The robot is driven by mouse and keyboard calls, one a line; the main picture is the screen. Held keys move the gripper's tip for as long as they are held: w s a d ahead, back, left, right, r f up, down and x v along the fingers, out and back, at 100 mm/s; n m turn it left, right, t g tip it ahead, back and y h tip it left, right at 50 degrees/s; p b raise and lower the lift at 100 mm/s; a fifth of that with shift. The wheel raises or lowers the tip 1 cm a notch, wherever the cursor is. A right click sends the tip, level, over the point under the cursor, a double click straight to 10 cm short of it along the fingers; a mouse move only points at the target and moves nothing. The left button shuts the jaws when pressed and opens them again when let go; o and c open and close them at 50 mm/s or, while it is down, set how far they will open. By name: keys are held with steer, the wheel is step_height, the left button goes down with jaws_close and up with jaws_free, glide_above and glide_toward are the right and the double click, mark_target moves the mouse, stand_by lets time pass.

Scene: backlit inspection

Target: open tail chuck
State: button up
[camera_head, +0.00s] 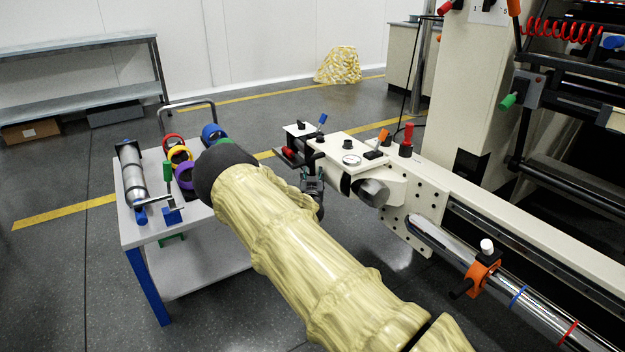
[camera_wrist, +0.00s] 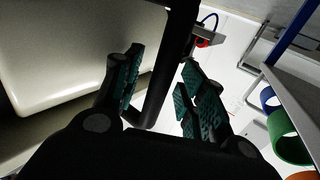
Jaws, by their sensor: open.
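The beige machine head (camera_head: 345,152) with a round gauge and black knobs sits on the rail, right of picture centre. A grey cylindrical end (camera_head: 372,191) sticks out below it, perhaps the tail chuck; I cannot tell for sure. My gripper (camera_head: 313,182) is beside the head's left side, partly hidden by my sleeved arm. In the wrist view my gripper (camera_wrist: 162,62) is open, its teal-padded fingers apart. A dark curved bar (camera_wrist: 156,95) runs between the fingers. I see no clear contact. A large beige surface (camera_wrist: 60,50) fills the left of that view.
A white cart (camera_head: 200,240) at left carries a metal cylinder (camera_head: 132,172) and several coloured rings (camera_head: 180,155). A chrome shaft (camera_head: 530,300) with an orange collar (camera_head: 483,278) lies at right. Open floor surrounds the cart's left side.

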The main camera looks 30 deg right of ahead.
steer(key=shift+w+d, duration=0.2)
steer(key=shift+w, duration=0.15)
jaws_close()
